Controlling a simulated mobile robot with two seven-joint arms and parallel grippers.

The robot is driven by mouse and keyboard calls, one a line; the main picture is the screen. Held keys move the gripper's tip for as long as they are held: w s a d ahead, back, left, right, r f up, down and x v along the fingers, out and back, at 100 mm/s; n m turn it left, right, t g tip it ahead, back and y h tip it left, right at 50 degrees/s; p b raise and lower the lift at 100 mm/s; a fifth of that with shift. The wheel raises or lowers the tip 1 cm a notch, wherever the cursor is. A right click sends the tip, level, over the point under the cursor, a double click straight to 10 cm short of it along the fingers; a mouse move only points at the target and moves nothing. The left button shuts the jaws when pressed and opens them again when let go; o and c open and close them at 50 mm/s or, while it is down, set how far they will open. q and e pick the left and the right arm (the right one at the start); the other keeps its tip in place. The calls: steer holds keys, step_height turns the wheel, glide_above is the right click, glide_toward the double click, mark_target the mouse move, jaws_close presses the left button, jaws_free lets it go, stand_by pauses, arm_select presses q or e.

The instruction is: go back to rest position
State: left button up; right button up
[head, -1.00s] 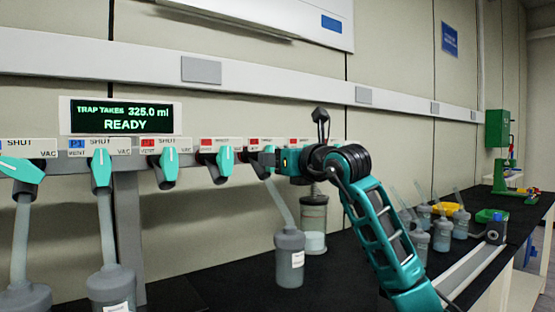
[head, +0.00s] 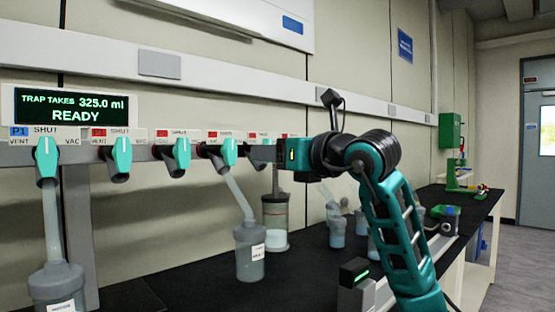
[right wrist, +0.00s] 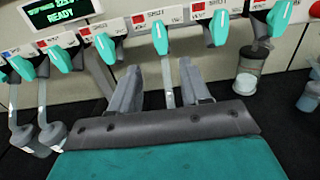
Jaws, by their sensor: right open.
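My right gripper (head: 262,154) is in front of the teal valve handles of the manifold, its arm coming up from the lower right. In the right wrist view its two grey fingers (right wrist: 160,82) are apart with nothing gripped between them. A teal handle (right wrist: 160,38) and its pale tube show beyond the gap. In the head view the fingertips are small and partly overlap the valve row. My left gripper is in neither view.
A flask (head: 250,252) hangs by a slanted tube below the valves, and another flask (head: 56,286) is at the left. A lidded clear jar (head: 276,222) stands behind. The display (head: 70,105) reads READY. More flasks and a green tray (head: 438,211) are on the right bench.

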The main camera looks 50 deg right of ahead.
steer(key=shift+s, duration=0.5)
